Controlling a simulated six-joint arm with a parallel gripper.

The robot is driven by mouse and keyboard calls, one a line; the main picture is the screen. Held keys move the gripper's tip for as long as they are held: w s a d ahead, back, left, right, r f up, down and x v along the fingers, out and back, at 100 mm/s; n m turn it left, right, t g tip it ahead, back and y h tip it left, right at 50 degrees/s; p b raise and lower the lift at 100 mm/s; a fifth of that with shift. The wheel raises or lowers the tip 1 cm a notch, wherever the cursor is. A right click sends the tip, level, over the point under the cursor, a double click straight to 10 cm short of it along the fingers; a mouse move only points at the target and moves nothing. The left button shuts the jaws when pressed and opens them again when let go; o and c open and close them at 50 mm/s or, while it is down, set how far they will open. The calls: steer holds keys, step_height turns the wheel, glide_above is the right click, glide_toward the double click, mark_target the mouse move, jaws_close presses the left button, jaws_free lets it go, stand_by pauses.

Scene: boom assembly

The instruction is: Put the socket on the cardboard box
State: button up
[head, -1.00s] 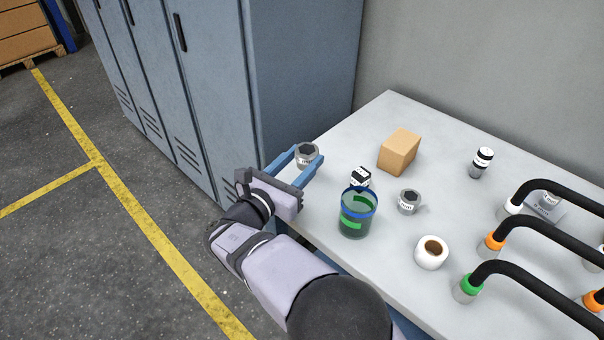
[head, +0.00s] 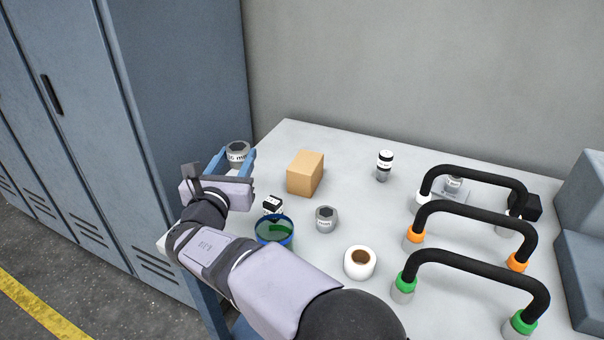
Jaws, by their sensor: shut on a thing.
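My gripper (head: 234,163) is shut on a grey metal socket (head: 238,151) with a white label band, its hexagonal opening facing up. The blue fingers clasp it on both sides, near the table's far left corner. The cardboard box (head: 305,174) is a plain tan block standing on the table to the right of my gripper. Its top is bare, and the held socket is apart from it.
A second grey socket (head: 326,219), a white tape roll (head: 359,262), a blue-rimmed cup (head: 274,231) and a small black-and-white item (head: 272,204) stand nearer. A black-and-silver cylinder (head: 385,165) stands right of the box. Black hoses (head: 470,266) fill the right side.

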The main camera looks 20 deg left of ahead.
steer(key=w+d+r+n+y+b, duration=0.1)
steer(key=w+d+r+y+b, duration=0.15)
steer(key=w+d+b, duration=0.45)
step_height(320, 180, up, 4)
steer(key=n+g+y+b, duration=0.2)
glide_above(307, 166)
steer(key=shift+w+f+b, duration=0.1)
steer(key=shift+f+b, duration=3.8)
steer(key=shift+f, duration=1)
steer(key=shift+f, duration=0.2)
steer(key=o, duration=1.2)
steer(key=shift+r, duration=0.2)
